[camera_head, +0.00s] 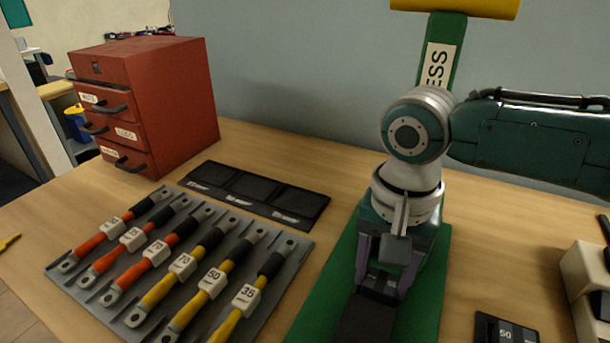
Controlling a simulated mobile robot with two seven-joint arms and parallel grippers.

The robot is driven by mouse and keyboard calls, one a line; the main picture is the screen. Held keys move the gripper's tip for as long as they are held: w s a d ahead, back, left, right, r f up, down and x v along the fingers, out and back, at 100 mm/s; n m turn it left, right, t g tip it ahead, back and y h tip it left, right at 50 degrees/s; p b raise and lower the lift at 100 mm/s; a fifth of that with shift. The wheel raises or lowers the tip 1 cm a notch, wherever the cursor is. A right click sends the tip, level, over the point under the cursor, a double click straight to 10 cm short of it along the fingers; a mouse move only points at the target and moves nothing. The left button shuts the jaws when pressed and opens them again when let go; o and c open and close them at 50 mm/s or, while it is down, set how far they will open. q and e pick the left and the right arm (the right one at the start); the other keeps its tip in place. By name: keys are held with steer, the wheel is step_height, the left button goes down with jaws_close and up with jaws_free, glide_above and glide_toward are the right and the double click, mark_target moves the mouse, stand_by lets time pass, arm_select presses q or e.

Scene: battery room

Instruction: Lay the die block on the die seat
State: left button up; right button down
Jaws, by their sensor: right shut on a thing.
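My right gripper (384,283) points down over the green base of the press (313,314). Its fingers are shut on a small dark block (379,284), which I take as the die block; the fingers and wrist hide part of it. A dark, flat-topped piece (366,323) on the green base, just in front of the gripper, looks like the die seat, cut by the bottom edge of the picture. I cannot tell whether the held block touches it. My left gripper is not in view.
A grey rack (292,262) of orange and yellow cable lugs lies to the left, with a black three-part tray (256,196) behind it. A red drawer cabinet (150,100) stands back left. A black block marked 50 (503,330) and pale boxes (588,285) lie right.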

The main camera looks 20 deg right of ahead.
steer(key=shift+c, duration=0.9)
jaws_free()
step_height(320, 180, up, 10)
steer(key=p, duration=0.2)
steer(key=s+a+n, duration=0.1)
steer(key=s+a+f+n+p, duration=0.1)
steer(key=a, duration=0.1)
steer(key=s+a+n, duration=0.1)
steer(key=shift+s+a+f+y+p, duration=0.1)
steer(key=shift+a+f+y+p, duration=0.1)
steer(key=shift+y+p, duration=0.15)
steer(key=s+a+r+n+t+y+p, duration=0.1)
steer(key=s+a+r+n+t+p, duration=0.2)
steer(key=s+n, duration=0.45)
steer(key=s+d+r+n+h, duration=0.1)
steer(key=s+d+r+h, duration=0.1)
steer(key=s+d, duration=0.3)
step_height(320, 180, up, 38)
steer(key=p, duration=3.8)
steer(key=shift+s+a+f+t, duration=0.2)
steer(key=shift+a+t, duration=0.1)
steer(key=shift+a, duration=0.15)
